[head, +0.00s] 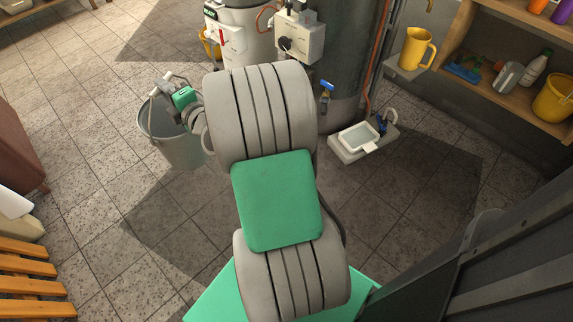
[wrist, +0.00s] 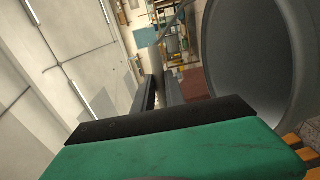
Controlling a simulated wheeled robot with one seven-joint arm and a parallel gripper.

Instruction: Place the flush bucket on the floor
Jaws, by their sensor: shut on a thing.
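The flush bucket (head: 182,151) is a grey metal pail at left centre in the head view, roughly upright with its mouth up. Its wide open mouth fills the right side of the wrist view (wrist: 262,60). My gripper (head: 163,88) is above the bucket's rim, at the left end of my arm. In the wrist view my gripper's dark fingers (wrist: 158,88) are close together, with a thin grey handle bar running to them. They appear shut on the bucket's handle. My arm hides part of the rim. I cannot tell whether the bucket's base touches the floor.
Tiled floor (head: 100,215) is clear around and below the bucket. A white machine (head: 245,40) and a grey tank (head: 347,60) stand behind. A small floor unit (head: 358,138) is right of my arm. A wooden bench (head: 30,280) is front left; shelves (head: 510,85) are right.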

